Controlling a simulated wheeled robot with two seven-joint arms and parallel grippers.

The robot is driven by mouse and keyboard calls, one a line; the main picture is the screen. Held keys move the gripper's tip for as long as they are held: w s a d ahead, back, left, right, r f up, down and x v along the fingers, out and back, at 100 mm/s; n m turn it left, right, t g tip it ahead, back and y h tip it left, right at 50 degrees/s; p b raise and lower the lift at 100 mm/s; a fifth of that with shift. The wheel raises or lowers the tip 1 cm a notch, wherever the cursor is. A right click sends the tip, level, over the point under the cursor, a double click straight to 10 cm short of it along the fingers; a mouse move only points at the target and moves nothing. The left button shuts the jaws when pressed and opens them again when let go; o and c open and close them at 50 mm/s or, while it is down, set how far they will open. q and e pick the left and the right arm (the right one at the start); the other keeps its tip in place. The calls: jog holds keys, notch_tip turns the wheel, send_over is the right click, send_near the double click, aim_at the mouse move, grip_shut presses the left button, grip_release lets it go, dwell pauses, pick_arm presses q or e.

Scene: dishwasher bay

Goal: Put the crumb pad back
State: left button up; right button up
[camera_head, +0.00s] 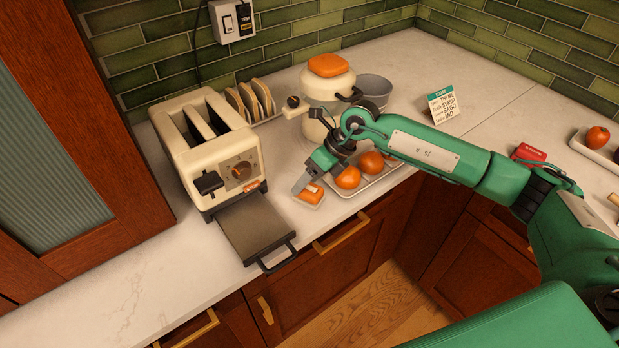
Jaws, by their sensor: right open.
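A small orange pad (312,197), which looks like the crumb pad, sits on a small pale dish (299,203) near the counter's front edge. My right gripper (308,187) is open, pointing down right at the pad; its fingers partly cover the pad, and I cannot tell whether they touch it. The cream toaster (195,150) stands to the left. Its dark crumb tray (256,228) is pulled out toward the front, looks bare, and its black handle (277,262) overhangs the counter edge. My left gripper is not in view.
A tray (352,190) with several orange fruits lies right beside the gripper. Behind stand a cream pot (327,85) with an orange lid, a rack of toast (250,103), a grey bowl (374,90) and a small sign (442,106). The front-left counter is clear.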

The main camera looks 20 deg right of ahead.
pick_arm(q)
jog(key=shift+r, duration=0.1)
pick_arm(e)
jog(key=shift+r, duration=0.1)
jog(key=shift+d+r, duration=0.2)
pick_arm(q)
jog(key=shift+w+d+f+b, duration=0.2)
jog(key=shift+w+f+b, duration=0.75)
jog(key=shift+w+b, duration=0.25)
pick_arm(e)
jog(key=w+v, duration=0.1)
jog(key=v, duration=1)
jog(key=shift+s+r, duration=0.2)
jog(key=shift+s, duration=0.3)
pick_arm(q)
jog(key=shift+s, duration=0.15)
